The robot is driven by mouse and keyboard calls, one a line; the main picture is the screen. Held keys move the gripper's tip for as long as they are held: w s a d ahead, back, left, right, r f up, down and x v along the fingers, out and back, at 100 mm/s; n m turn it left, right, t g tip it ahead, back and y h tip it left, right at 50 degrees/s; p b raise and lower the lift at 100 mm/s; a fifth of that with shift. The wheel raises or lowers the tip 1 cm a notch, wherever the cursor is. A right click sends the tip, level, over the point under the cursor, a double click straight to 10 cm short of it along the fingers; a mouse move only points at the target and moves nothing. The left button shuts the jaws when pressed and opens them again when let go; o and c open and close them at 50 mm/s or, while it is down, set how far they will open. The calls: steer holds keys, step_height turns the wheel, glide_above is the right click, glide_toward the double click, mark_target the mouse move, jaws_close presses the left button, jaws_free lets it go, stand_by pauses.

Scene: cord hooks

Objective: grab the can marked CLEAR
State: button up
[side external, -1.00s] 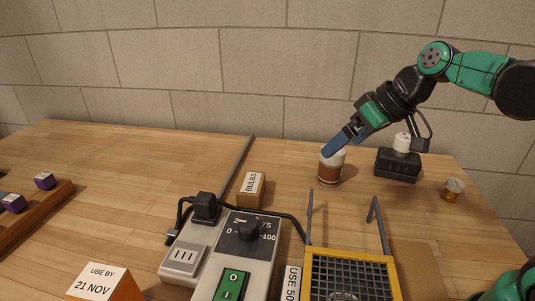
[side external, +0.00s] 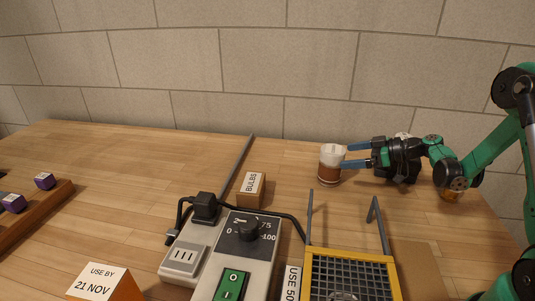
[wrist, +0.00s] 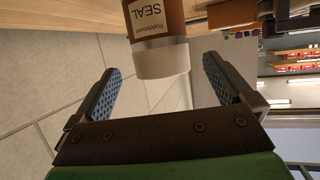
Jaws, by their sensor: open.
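A brown can with a white top (side external: 331,165) stands upright on the table in the side external view. I cannot read CLEAR on anything. My gripper (side external: 345,156) lies level to the right of the can, its blue fingers open and pointing left at it. In the wrist view the can appears in the gap between the two fingertips. The side external view does not clearly show whether they touch it.
A small amber jar (side external: 450,196) is partly hidden by my arm. A yellow-framed rack (side external: 350,258), control box (side external: 247,240) and BULBS box (side external: 250,188) stand nearer.

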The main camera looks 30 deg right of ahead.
mark_target(331, 158)
steer(key=shift+w+a+f, duration=0.15)
steer(key=shift+w+f, duration=0.05)
steer(key=shift+f, duration=0.15)
steer(key=shift+x, duration=2.55)
steer(key=c, duration=1.4)
steer(key=shift+r, duration=0.1)
